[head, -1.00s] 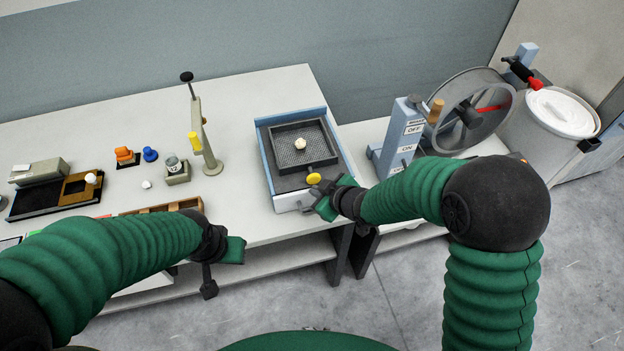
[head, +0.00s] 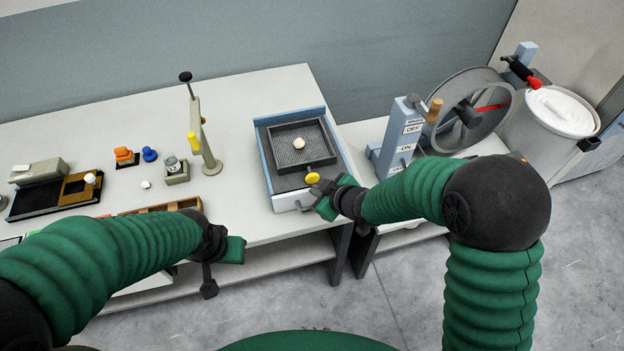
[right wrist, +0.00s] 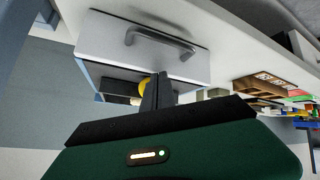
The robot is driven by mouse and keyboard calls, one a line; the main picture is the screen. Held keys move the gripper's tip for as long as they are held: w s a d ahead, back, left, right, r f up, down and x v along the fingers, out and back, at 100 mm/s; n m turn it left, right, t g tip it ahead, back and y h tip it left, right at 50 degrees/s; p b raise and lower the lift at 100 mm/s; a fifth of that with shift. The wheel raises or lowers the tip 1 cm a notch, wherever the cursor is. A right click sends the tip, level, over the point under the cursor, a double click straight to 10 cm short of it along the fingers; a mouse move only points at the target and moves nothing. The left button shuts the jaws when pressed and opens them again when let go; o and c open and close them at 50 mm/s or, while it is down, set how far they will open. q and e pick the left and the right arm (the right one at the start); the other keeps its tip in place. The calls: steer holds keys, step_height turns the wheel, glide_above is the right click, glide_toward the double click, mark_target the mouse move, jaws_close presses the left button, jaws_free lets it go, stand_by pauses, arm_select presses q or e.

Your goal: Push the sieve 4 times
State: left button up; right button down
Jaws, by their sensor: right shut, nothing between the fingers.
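The sieve (head: 274,137) is a dark square mesh tray with a small pale lump (head: 299,144) on its mesh. It sits in a blue-sided frame (head: 264,165) on the bench. A yellow round knob (head: 312,178) is at the sieve's near side. My right gripper (head: 320,195) is shut and empty, just in front of the knob; I cannot tell whether it touches it. In the right wrist view the shut fingers (right wrist: 157,90) overlap part of the yellow knob (right wrist: 142,88). My left gripper (head: 222,265) hangs at the bench's front edge; its finger opening is unclear.
A white drawer with a metal handle (right wrist: 160,40) is below the sieve. To the right stand a lever post (head: 404,135), a large wheel (head: 470,108) and a lidded bin (head: 562,115). A hand press (head: 204,140) and small items stand left.

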steer(key=shift+d, duration=0.2)
steer(key=shift+a, duration=0.15)
stand_by(0.3)
steer(key=shift+w, duration=0.15)
steer(key=shift+w, duration=0.25)
